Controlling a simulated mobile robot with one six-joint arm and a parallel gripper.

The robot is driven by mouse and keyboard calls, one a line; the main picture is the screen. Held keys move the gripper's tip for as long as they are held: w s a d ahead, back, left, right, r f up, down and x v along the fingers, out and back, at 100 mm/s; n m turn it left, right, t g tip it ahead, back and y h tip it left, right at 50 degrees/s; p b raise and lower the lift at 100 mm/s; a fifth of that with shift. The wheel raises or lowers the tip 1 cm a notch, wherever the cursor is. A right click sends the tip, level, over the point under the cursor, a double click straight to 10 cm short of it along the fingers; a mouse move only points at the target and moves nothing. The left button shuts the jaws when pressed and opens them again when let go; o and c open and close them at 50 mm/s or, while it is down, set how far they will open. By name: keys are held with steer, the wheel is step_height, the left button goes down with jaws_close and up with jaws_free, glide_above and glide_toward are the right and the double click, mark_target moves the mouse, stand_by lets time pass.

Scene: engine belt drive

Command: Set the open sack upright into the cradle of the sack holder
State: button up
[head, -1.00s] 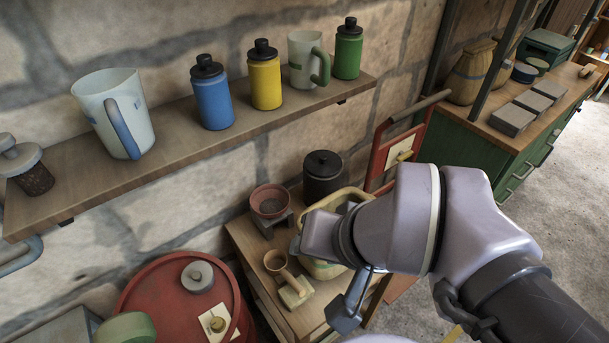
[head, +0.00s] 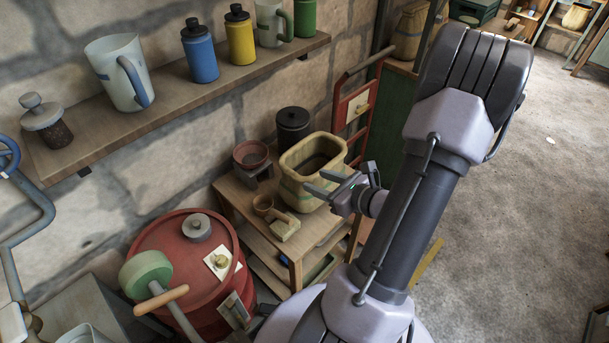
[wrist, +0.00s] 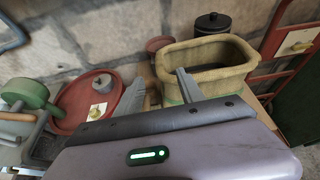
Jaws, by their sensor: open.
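The open sack (head: 294,187) is beige with a greenish band and a wide open mouth. It stands upright on the small wooden table in the head view. In the wrist view the sack (wrist: 205,58) is just beyond my fingers, its rim facing up. My gripper (head: 318,182) is open, with its fingers in front of the sack's right side in the head view. In the wrist view my gripper (wrist: 157,82) has its right finger overlapping the sack's near wall; I cannot tell whether they touch. I cannot make out a holder cradle; the sack's base is partly hidden.
The small table (head: 309,239) also bears a dark lidded pot (head: 293,128), a red-brown bowl (head: 251,155) and a small scoop-like item (head: 284,228). A red upright frame (head: 357,108) stands behind. A red drum (head: 163,238) is at left.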

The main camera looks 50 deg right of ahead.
mark_target(293, 172)
steer(key=b+x, duration=0.2)
steer(key=x, duration=0.9)
steer(key=shift+w+f, duration=0.1)
steer(key=shift+w, duration=0.2)
steer(key=shift+s, duration=0.1)
jaws_close()
stand_by(0.7)
